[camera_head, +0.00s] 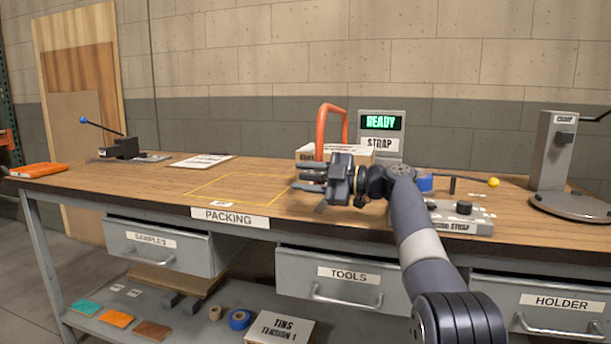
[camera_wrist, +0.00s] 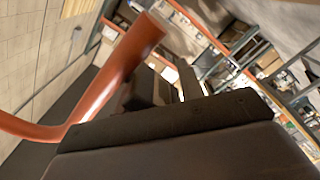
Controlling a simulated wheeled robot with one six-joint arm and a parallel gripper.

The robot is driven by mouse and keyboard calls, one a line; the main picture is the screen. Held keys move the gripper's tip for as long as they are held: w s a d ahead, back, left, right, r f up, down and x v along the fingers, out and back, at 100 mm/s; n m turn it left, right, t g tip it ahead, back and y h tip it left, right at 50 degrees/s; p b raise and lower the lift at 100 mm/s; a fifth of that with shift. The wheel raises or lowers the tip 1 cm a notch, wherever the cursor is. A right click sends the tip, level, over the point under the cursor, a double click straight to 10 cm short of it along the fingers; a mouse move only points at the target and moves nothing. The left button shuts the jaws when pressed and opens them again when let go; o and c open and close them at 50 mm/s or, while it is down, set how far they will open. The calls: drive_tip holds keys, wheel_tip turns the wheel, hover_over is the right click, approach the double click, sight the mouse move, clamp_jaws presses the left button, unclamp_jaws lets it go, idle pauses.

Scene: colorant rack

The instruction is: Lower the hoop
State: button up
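The orange hoop (camera_head: 321,130) stands upright in an arch at the back middle of the bench. It also shows large and close in the wrist view (camera_wrist: 120,72), crossing from the left to the top middle. My gripper (camera_head: 308,178) is at the lower end of the hoop's near leg, low over the bench. The hoop's foot is hidden by my gripper. I cannot tell whether the fingers touch the hoop or how far apart they are.
A labelled box (camera_head: 335,154) stands behind the hoop. A strap unit (camera_head: 458,217) with a yellow-knobbed lever (camera_head: 493,182) is to the right. A yellow-outlined area (camera_head: 240,188) on the left is bare except for a small label.

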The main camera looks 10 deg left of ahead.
drive_tip(key=shift+r+p, duration=3.65)
drive_tip(key=shift+r, duration=1.5)
